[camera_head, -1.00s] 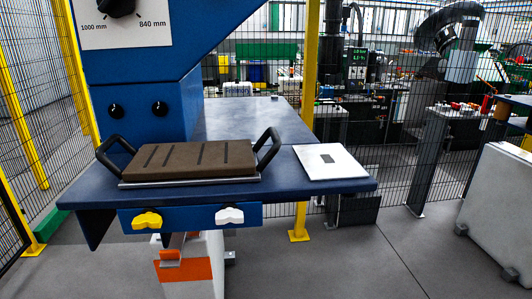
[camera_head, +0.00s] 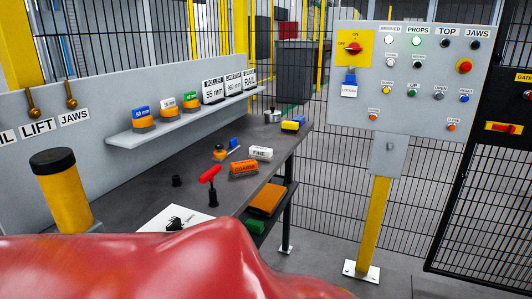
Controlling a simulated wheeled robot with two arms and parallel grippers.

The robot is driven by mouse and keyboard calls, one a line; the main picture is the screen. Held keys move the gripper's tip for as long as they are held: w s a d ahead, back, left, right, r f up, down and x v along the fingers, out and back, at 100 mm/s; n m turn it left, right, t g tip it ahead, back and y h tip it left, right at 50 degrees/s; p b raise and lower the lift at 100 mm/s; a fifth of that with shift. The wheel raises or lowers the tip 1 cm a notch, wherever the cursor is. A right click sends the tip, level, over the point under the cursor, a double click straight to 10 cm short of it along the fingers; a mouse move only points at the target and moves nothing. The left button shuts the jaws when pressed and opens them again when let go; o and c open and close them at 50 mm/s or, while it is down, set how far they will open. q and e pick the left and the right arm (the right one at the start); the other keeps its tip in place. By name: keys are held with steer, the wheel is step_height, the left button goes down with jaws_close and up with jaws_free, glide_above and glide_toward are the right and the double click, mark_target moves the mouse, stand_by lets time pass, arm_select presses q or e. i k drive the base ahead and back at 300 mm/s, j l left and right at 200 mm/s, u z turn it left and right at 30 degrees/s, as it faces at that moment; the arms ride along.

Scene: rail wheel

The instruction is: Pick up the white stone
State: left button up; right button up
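The white stone (camera_head: 260,153) is a small white block marked FINE. It lies on the dark grey workbench (camera_head: 190,203) near its right edge, in the head view. An orange block marked COARSE (camera_head: 244,168) lies just in front of it. The white stone is unobstructed and nothing holds it. Neither of my grippers shows in this view.
A red-handled tool (camera_head: 210,177) and a white sheet (camera_head: 177,219) are on the bench. A shelf (camera_head: 180,125) with labelled blocks runs behind. A yellow cylinder (camera_head: 66,195) stands left. A control panel (camera_head: 408,80) on a yellow post is at right. A close red shape hides the bottom.

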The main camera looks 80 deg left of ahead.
mark_target(257, 153)
steer(key=l+u, duration=0.15)
steer(key=u, duration=2.25)
steer(key=i+u, duration=0.1)
steer(key=u, duration=0.25)
steer(key=k, duration=0.3)
steer(key=i+l+u, duration=0.35)
steer(key=l, duration=0.3)
steer(key=i+l+u, duration=0.15)
steer(key=l, duration=0.2)
steer(key=i+l+u, duration=0.15)
steer(key=l, duration=0.25)
steer(key=i, duration=0.1)
